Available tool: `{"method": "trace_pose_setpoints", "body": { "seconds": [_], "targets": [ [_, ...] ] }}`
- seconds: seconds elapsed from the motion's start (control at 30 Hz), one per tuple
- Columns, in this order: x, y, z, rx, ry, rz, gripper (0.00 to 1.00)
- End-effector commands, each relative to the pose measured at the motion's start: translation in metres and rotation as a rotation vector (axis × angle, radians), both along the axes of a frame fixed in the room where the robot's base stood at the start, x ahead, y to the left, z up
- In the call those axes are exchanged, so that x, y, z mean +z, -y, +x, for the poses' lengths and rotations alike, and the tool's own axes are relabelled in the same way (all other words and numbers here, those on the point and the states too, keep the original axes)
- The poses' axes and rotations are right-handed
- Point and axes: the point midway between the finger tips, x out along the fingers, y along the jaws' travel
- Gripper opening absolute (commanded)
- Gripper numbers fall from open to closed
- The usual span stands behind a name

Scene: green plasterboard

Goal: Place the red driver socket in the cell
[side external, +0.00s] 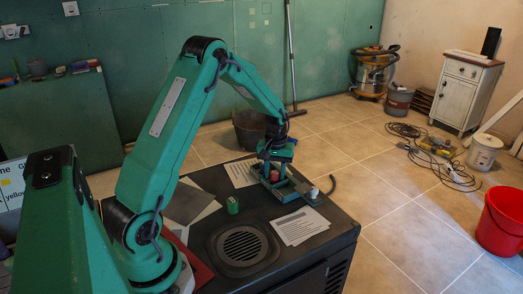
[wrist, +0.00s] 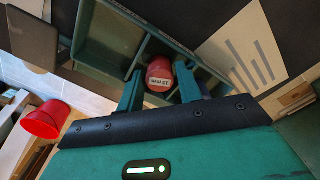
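The red driver socket (wrist: 160,76) has a pale label and sits between the two fingers of my gripper (wrist: 160,86) in the wrist view. The fingers lie close against both its sides, and my gripper looks shut on it. The side external view also shows the red socket (side external: 274,176) under my gripper (side external: 273,172). A green tray (wrist: 112,38) with divided cells lies behind and below the socket in the wrist view. The tray (side external: 287,195) rests on the dark bench top in the side external view. I cannot tell whether the socket touches the cell floor.
A small white-topped item (side external: 314,193) stands at the tray's right end. A green cylinder (side external: 232,205) stands on the bench to the left. A printed sheet (side external: 297,227) lies in front of the tray. A round grille (side external: 243,246) is set in the bench top.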

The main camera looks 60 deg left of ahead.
Motion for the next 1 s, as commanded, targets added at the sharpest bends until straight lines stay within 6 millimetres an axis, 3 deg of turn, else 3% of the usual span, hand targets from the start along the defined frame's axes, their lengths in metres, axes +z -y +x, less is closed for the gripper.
{"method": "trace_pose_setpoints", "body": {
  "seconds": [0.6,0.8,1.0],
  "targets": [
    [0.091,0.000,0.001,0.000,0.003,0.002,0.35],
    [0.108,0.000,0.000,0.000,0.001,0.000,0.35],
    [0.113,0.000,0.000,0.000,0.000,0.000,0.35]
  ]
}}
